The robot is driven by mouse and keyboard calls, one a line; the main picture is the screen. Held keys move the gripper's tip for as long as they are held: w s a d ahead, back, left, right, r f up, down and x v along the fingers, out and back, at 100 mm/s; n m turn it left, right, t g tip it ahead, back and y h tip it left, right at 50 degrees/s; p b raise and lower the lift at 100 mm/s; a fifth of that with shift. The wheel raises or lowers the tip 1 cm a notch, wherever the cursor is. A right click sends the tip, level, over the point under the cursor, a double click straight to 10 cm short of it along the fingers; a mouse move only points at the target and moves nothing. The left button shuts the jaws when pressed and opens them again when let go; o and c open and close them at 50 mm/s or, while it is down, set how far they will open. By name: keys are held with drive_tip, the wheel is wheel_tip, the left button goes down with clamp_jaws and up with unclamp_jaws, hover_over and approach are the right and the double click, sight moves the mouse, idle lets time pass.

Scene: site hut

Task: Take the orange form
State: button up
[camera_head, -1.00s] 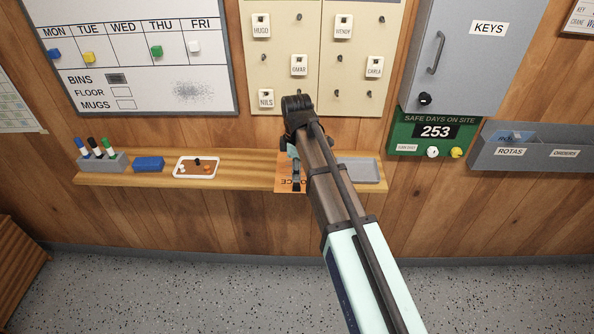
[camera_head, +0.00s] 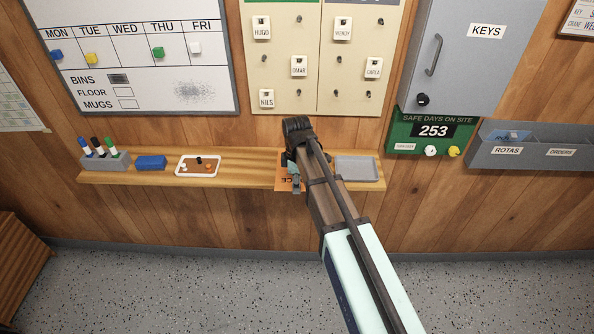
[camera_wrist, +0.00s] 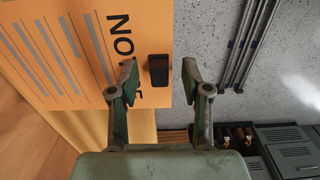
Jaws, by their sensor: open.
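The orange form (camera_head: 283,184) lies on the wooden shelf, left of the grey tray, partly hidden by my arm. In the wrist view the orange form (camera_wrist: 60,50) fills the upper left, with grey printed bars and large dark letters. A small black block (camera_wrist: 158,70) sits at its right edge and looks like a clip. My gripper (camera_wrist: 159,74) is open, one finger on each side of the black block, with gaps showing on both sides. In the head view my gripper (camera_head: 295,186) is over the form, small and partly hidden.
The shelf (camera_head: 240,177) also holds a pen holder (camera_head: 105,162), a blue eraser (camera_head: 151,162), a white-rimmed tray (camera_head: 198,166) and a grey tray (camera_head: 357,168). A name board (camera_head: 290,80) hangs above. Wall pockets (camera_head: 540,148) are at the right. Open floor lies in front.

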drive_tip(key=shift+c, duration=0.4)
clamp_jaws()
drive_tip(key=shift+s+r+b, duration=0.1)
drive_tip(key=shift+r+b, duration=0.1)
drive_tip(key=shift+b, duration=0.15)
